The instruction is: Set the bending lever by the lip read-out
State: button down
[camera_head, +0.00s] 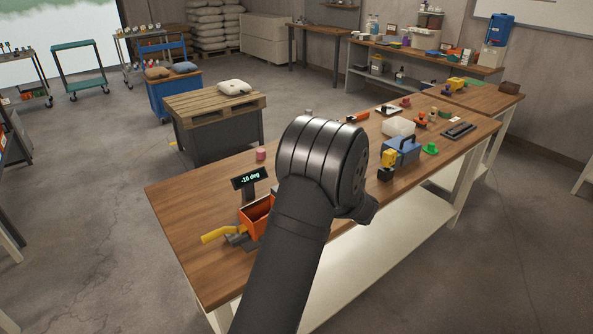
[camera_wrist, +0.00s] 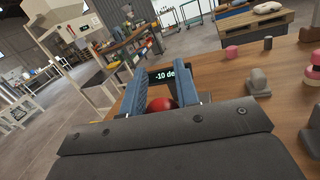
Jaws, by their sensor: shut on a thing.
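The lip read-out (camera_head: 251,178) stands on the near left part of the bench and shows -10 deg. It also shows between my fingers in the wrist view (camera_wrist: 165,74), its end partly cut off. Below it in the head view is an orange bending block (camera_head: 256,215) with a yellow strip (camera_head: 219,234) sticking out left. In the wrist view my gripper (camera_wrist: 161,88), with blue fingers, is shut on a red ball knob (camera_wrist: 162,104). The knob's lower part is hidden, so its join to the lever cannot be seen. My arm hides the gripper in the head view.
A pink cylinder (camera_head: 261,155) stands behind the read-out. A blue toolbox (camera_head: 402,150), a yellow-and-black item (camera_head: 388,160) and a green piece (camera_head: 430,148) are right of my arm. The bench's left end (camera_head: 180,195) is clear.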

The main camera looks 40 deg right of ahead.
jog(key=c, duration=1.5)
grip_release()
jog(key=shift+s+d+h, duration=0.1)
jog(key=shift+d+h, duration=0.2)
jog(key=shift+d, duration=0.15)
jog(key=o, duration=0.4)
jog(key=shift+d+f, duration=0.1)
jog(key=shift+d, duration=0.05)
jog(key=shift+a, duration=0.2)
jog(key=v, duration=1.7)
jog(key=shift+s+d+f, duration=0.1)
jog(key=shift+d, duration=0.1)
